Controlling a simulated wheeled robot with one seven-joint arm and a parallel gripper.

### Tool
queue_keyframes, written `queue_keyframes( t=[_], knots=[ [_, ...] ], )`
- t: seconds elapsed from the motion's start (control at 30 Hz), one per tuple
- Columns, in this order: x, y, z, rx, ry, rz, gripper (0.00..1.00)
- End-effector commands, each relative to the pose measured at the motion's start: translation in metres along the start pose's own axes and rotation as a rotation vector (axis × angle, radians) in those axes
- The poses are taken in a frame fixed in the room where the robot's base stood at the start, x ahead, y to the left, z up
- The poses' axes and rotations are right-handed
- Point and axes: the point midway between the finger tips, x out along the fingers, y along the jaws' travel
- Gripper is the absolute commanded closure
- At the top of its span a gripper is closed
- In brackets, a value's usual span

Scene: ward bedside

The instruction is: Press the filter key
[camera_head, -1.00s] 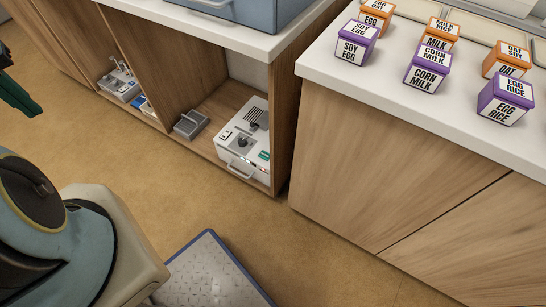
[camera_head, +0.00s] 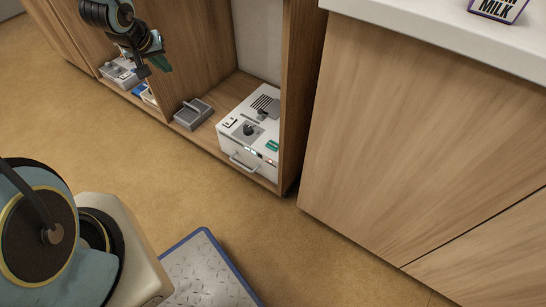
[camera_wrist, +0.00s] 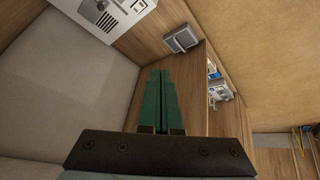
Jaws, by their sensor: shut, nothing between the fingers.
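A white device (camera_head: 240,140) stands on the low shelf in the open cabinet. Its top has a dark round knob, a slotted vent and a small switch; its front has a handle, small lights and a green patch. It also shows upside down at the top of the wrist view (camera_wrist: 132,8). I cannot read any key marked filter. My gripper (camera_head: 153,68) hangs in front of the cabinet's left part, up and left of the white device and apart from it. In the wrist view its green fingers (camera_wrist: 160,72) lie together, with nothing between them.
A grey pedal-like block (camera_head: 193,114) sits left of the white device. A second grey device (camera_head: 118,72) and a blue-and-white item (camera_head: 149,93) lie beyond a wooden divider. A wooden side panel (camera_head: 302,90) bounds the right. A blue-edged metal plate (camera_head: 205,275) lies on open floor.

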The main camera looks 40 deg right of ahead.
Motion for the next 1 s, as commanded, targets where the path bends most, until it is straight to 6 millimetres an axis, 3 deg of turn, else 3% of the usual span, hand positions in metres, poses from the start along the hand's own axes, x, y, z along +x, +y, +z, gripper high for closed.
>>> queue_keyframes(
  t=[0.03,0.1,0.3,0.4,0.5,0.63,1.0],
  knots=[
    [0.04,0.021,0.015,0.028,0.006,0.047,1.0],
    [0.074,0.052,0.025,0.057,0.02,0.116,1.0],
    [0.157,0.141,0.073,0.122,0.019,0.326,1.0],
    [0.187,0.179,0.102,0.146,0.0,0.423,1.0],
    [0.207,0.208,0.127,0.16,-0.023,0.5,1.0],
    [0.22,0.232,0.149,0.171,-0.047,0.565,1.0],
    [0.223,0.242,0.157,0.173,-0.059,0.594,1.0]
  ],
)
